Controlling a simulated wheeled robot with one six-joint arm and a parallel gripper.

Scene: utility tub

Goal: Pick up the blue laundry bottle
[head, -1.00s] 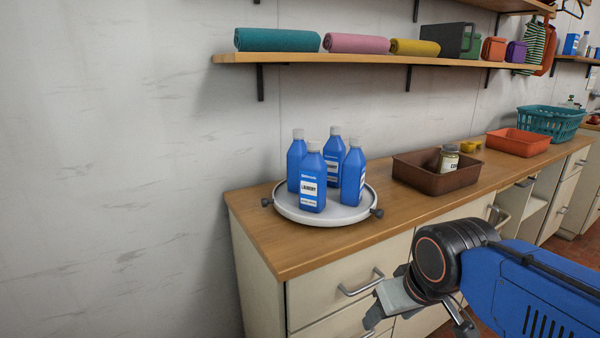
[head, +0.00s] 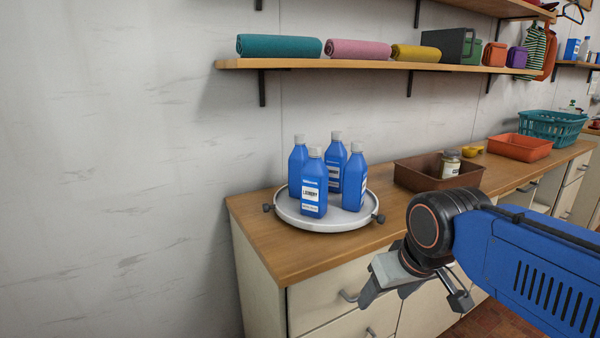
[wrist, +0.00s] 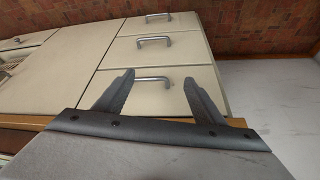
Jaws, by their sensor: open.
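Several blue laundry bottles with pale caps stand upright, close together, on a round white tray (head: 330,222) on the wooden counter. The front bottle (head: 313,184) shows its "LAUNDRY" label to me. Others are the left bottle (head: 298,165), the back bottle (head: 335,163) and the right bottle (head: 355,182). My gripper (head: 418,300) is in front of the counter, to the right of and nearer than the tray, apart from the bottles. It is open and empty. In the wrist view my gripper (wrist: 158,92) has its fingers spread before the drawer fronts; no bottle shows there.
The tray has dark side knobs. A brown bin (head: 420,175) with a jar (head: 450,164) stands to its right, then an orange tray (head: 520,147) and a teal basket (head: 552,126). A wall shelf (head: 340,64) with rolled towels hangs above. Drawer handles (wrist: 152,80) project from the cabinet.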

